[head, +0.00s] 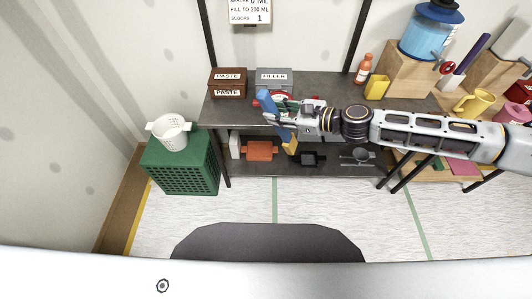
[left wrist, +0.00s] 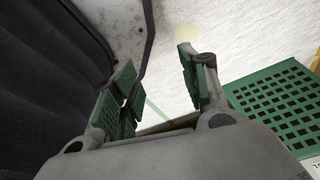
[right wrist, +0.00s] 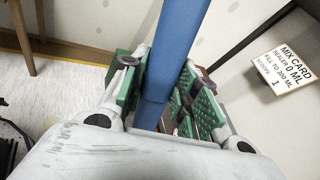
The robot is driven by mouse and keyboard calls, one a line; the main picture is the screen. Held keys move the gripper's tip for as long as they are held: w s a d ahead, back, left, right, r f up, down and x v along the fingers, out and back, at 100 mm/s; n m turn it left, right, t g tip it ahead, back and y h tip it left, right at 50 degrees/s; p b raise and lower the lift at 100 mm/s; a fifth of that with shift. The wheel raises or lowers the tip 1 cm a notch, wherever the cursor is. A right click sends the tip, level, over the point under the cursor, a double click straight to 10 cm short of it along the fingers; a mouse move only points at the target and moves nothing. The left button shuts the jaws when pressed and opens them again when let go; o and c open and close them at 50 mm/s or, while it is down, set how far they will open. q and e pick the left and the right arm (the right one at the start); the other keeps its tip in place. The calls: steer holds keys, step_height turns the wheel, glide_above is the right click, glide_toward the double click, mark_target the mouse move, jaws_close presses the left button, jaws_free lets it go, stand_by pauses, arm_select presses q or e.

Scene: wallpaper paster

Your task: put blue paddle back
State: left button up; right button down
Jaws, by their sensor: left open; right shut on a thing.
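The blue paddle (head: 266,103) is in my right gripper (head: 283,113), above the front left part of the dark table. In the right wrist view, the blue shaft of the paddle (right wrist: 176,45) runs between the green finger pads of the right gripper (right wrist: 165,90), which is shut on it. The shaft is tilted in the head view. A yellow-orange piece (head: 291,146) shows just below the gripper; I cannot tell if it belongs to the paddle. My left gripper (left wrist: 160,88) is open and empty, above the floor in the left wrist view. It is out of the head view.
A paste box (head: 227,77) and a filler box (head: 274,76) stand on the dark table (head: 325,87). A blue-lidded container (head: 430,35), an orange bottle (head: 364,70) and yellow mug (head: 474,100) stand at right.

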arm_select(q)
steer(key=w+d+r+t+h, duration=0.1)
steer(key=w+d+r+t, duration=0.35)
steer(key=w+r, duration=0.75)
steer(key=w+d+r+t+h, duration=0.25)
steer(key=w+d+r, duration=0.25)
steer(key=w+r, duration=0.7)
steer(key=w+d+r+t+h, duration=0.1)
steer(key=w+d+r+t, duration=0.15)
steer(key=r, duration=0.85)
steer(key=w+d+r+t+h, duration=0.1)
steer(key=w+d+r+t, duration=0.2)
steer(key=r, duration=0.8)
steer(key=h, duration=0.2)
glide_toward(281, 132)
steer(key=shift+s+a+f+t, duration=0.15)
steer(key=shift+s+f+t, duration=0.05)
steer(key=shift+s+t, duration=0.25)
steer(key=shift+w, duration=0.25)
steer(key=shift+x, duration=5.8)
steer(key=shift+s, duration=0.1)
